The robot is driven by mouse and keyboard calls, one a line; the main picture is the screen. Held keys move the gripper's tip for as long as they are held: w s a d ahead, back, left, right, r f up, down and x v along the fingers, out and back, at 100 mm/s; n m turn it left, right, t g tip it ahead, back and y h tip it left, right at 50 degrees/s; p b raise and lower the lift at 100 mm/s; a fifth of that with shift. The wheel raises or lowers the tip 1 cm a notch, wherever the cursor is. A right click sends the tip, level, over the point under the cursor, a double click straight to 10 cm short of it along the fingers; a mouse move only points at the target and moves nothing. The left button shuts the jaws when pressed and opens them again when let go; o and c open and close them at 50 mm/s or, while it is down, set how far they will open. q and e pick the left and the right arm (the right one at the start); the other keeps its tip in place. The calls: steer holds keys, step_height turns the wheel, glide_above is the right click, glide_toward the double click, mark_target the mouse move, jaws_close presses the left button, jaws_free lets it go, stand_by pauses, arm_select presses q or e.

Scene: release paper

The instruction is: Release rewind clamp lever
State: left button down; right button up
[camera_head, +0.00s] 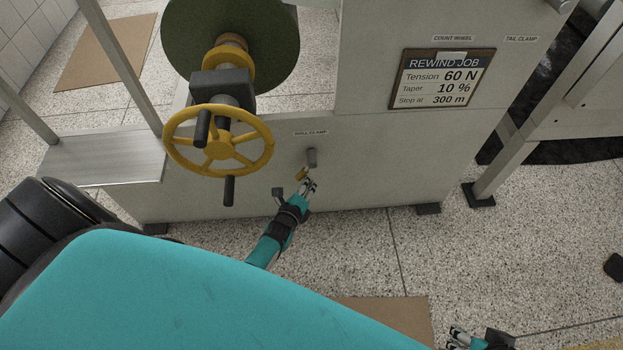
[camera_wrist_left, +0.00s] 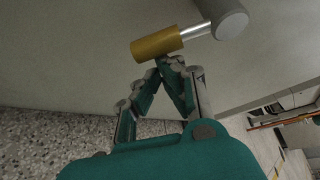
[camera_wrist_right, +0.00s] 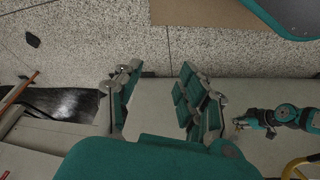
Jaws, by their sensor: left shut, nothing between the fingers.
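The clamp lever has a grey hub (camera_head: 311,157) on the machine's front panel, below a small label that seems to read "ROLL CLAMP". Its yellow grip (camera_head: 301,174) points down and to the left. In the left wrist view, the yellow grip (camera_wrist_left: 157,43) joins the grey hub (camera_wrist_left: 231,20) by a bright metal rod. My left gripper (camera_head: 308,185) is shut and empty, its fingertips just beneath the yellow grip. I cannot tell whether they touch it. My right gripper (camera_wrist_right: 157,72) is open and empty, low at the bottom right of the head view.
A yellow handwheel (camera_head: 219,141) with black handles stands out from the panel, left of the lever. A dark green roll (camera_head: 230,40) is above it. A "REWIND JOB" board (camera_head: 441,78) hangs at upper right. Speckled floor (camera_head: 350,245) in front is mostly open, with a brown mat (camera_head: 390,315).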

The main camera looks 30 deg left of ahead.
arm_select(q)
steer(key=shift+s+a+r+m+p, duration=0.15)
steer(key=shift+a+r+p, duration=0.1)
steer(key=shift+a, duration=0.1)
steer(key=shift+s+a+r+m+p, duration=0.1)
steer(key=shift+s+a+m+p, duration=0.1)
steer(key=shift+a, duration=0.15)
arm_select(e)
steer(key=shift+s+d+r+g, duration=0.2)
steer(key=shift+s+r+g, duration=0.15)
steer(key=shift+s, duration=0.3)
steer(key=shift+r, duration=0.1)
arm_select(q)
steer(key=shift+a, duration=0.1)
